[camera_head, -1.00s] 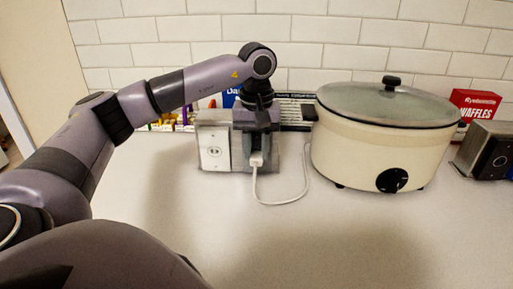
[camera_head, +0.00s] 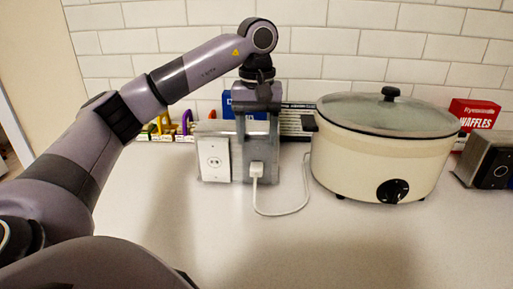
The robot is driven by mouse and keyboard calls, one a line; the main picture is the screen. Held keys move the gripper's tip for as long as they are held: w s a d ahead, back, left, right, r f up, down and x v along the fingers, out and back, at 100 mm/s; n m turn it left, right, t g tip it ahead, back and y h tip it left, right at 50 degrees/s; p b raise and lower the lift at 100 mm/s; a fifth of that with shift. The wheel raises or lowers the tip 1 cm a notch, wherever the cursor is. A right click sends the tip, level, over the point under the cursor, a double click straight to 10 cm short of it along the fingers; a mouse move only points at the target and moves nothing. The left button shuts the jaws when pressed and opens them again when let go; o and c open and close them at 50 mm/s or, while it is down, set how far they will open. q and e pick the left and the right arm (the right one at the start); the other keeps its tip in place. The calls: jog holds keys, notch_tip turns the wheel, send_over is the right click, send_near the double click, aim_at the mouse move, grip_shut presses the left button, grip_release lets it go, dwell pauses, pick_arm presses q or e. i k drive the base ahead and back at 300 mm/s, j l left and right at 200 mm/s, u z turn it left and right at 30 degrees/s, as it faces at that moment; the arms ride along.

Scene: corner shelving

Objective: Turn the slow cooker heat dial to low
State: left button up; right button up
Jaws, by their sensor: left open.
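The slow cooker (camera_head: 372,158) is a cream oval pot with a glass lid (camera_head: 385,113) and a black lid knob. It stands upright on the counter right of centre. Its black heat dial (camera_head: 392,190) is low on the front; its setting is too small to read. My left gripper (camera_head: 257,145) is open and points down, left of the cooker and apart from it. Its fingers are in front of the outlet box, above a white plug (camera_head: 256,169) that sits in the box. A white cord runs from the plug toward the cooker. My right gripper is not in view.
The grey outlet box (camera_head: 214,165) stands left of the cooker. A red waffles box (camera_head: 474,114) and a dark metallic appliance (camera_head: 487,162) are at the right. Colourful items and a blue box stand behind my arm. The front counter (camera_head: 330,245) is clear.

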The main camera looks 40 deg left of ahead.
aim_at(393, 193)
jog(key=k, duration=1)
